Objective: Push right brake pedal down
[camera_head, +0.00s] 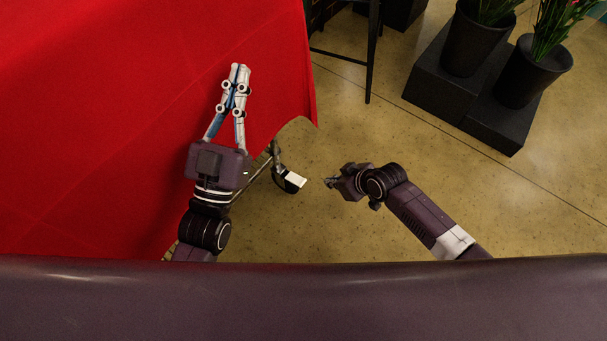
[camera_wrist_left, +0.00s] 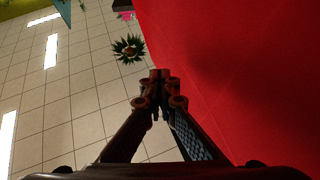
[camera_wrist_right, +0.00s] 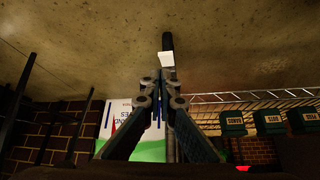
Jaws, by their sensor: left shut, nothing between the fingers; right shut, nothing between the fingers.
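A black part with a white block (camera_head: 295,180) stands out low beside the red cloth's corner; it looks like a pedal, but I cannot be sure. My right gripper (camera_head: 330,182) is shut and points left at it, with a small gap in the head view. In the right wrist view a white block (camera_wrist_right: 167,59) on a black bar shows just beyond the shut right fingertips (camera_wrist_right: 160,80); whether they touch is unclear. My left gripper (camera_head: 240,68) is shut and empty above the red cloth. Its closed fingertips also show in the left wrist view (camera_wrist_left: 160,76).
The red cloth (camera_head: 120,110) covers the left side. Dark plant pots (camera_head: 531,74) stand on black blocks (camera_head: 450,92) at the upper right. A thin black stand leg (camera_head: 372,60) is at the top. The tan floor (camera_head: 520,200) is clear at right.

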